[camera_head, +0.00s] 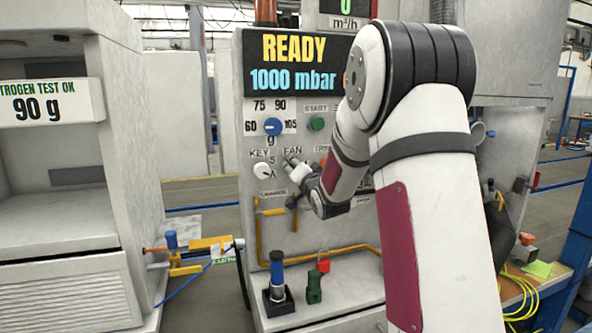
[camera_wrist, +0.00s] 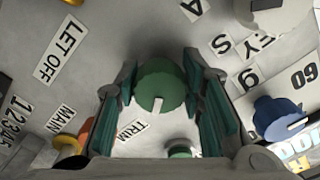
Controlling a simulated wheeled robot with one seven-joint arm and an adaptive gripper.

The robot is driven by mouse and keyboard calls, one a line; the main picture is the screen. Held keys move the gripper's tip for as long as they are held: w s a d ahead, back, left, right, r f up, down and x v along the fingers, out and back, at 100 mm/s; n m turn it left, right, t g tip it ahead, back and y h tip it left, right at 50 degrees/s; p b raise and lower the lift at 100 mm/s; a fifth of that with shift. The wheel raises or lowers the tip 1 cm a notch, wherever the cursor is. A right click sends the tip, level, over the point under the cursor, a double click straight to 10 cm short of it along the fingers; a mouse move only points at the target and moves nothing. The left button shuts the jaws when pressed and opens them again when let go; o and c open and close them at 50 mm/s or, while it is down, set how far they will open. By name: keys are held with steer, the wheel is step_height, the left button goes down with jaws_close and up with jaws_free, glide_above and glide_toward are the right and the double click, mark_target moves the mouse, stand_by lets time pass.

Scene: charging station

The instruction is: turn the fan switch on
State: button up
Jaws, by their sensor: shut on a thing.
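The fan switch is a round green knob (camera_wrist: 160,82) with a white mark, in the middle of the wrist view. My gripper (camera_head: 292,163) is at the panel just under that label. In the wrist view its two teal-padded fingers (camera_wrist: 160,68) stand on either side of the green knob, shut on it. The knob's white mark points toward the lower edge of the wrist view.
A blue dial (camera_head: 273,126) sits above the white KEY knob (camera_head: 262,170), left of my gripper. A green START button (camera_head: 317,124) is above right. A yellow pipe (camera_head: 258,230) runs below. A blue-and-black post (camera_head: 277,275) and a green part (camera_head: 314,288) stand on the ledge.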

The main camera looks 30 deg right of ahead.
steer(key=m+p, duration=0.1)
steer(key=m, duration=0.2)
steer(key=shift+r+m, duration=0.1)
steer(key=shift+m, duration=0.3)
steer(key=shift+m+p, duration=0.65)
steer(key=shift+m, duration=1.05)
steer(key=o, duration=1.1)
steer(key=shift+o, duration=0.2)
steer(key=shift+s, duration=0.1)
steer(key=v, duration=1.1)
steer(key=shift+s+a, duration=0.2)
steer(key=shift+s, duration=0.15)
